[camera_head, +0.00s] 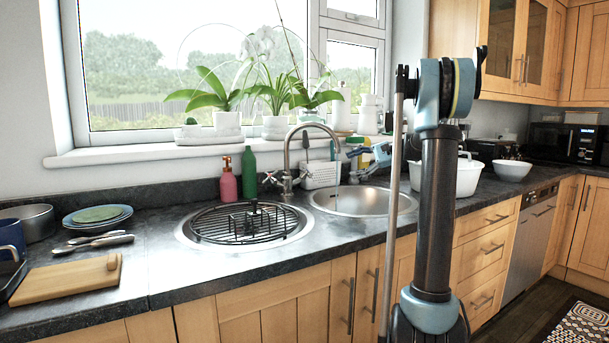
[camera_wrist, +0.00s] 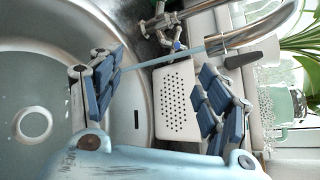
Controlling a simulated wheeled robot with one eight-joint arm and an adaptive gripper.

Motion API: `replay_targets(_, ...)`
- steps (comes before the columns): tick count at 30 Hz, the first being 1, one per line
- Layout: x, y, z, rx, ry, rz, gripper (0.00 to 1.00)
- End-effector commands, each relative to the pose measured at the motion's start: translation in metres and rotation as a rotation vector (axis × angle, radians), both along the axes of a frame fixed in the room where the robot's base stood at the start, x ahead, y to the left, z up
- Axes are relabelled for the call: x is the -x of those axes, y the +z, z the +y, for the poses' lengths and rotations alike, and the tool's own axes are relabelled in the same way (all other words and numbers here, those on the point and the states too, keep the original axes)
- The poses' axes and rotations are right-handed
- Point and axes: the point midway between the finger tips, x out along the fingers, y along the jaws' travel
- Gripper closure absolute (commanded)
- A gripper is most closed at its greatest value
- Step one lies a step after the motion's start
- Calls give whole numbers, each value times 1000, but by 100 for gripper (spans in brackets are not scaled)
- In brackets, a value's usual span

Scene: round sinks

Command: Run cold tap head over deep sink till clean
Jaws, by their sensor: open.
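The chrome tap (camera_head: 290,150) stands between two round sinks; its arched spout (camera_wrist: 255,35) points over the right sink (camera_head: 375,201). A thin pale-blue stream (camera_head: 337,168) falls from the spout towards that sink; it crosses between my fingers in the wrist view (camera_wrist: 160,60). A tap handle with a blue mark (camera_wrist: 178,44) shows beyond my fingertips. The right sink is bare, with its drain (camera_wrist: 34,123) visible. The left sink (camera_head: 188,235) holds a black rack (camera_head: 240,224). My gripper (camera_head: 365,163) is open and empty above the right sink's back edge; it also shows in the wrist view (camera_wrist: 163,66).
Pink (camera_head: 228,182) and green (camera_head: 249,172) bottles stand behind the left sink. A white tub (camera_head: 466,178) is right of the right sink. Potted plants (camera_head: 275,122) line the sill.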

Motion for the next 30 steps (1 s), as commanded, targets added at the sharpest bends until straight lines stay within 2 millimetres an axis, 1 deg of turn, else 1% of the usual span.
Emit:
replay_targets(1, -12, 0, 4, -22, 7, 4, 30)
replay_targets(3, -23, 1, 8, -49, 14, 7, 30)
replay_targets(6, -34, 1, 11, -74, 19, 12, 30)
replay_targets(11, -42, 1, 15, -91, 23, 15, 30)
replay_targets(14, -43, -1, 23, -91, 23, 16, 30)
replay_targets(17, -44, -5, 35, -91, 23, 15, 30)
replay_targets(30, -53, -24, 108, -91, 23, 15, 30)
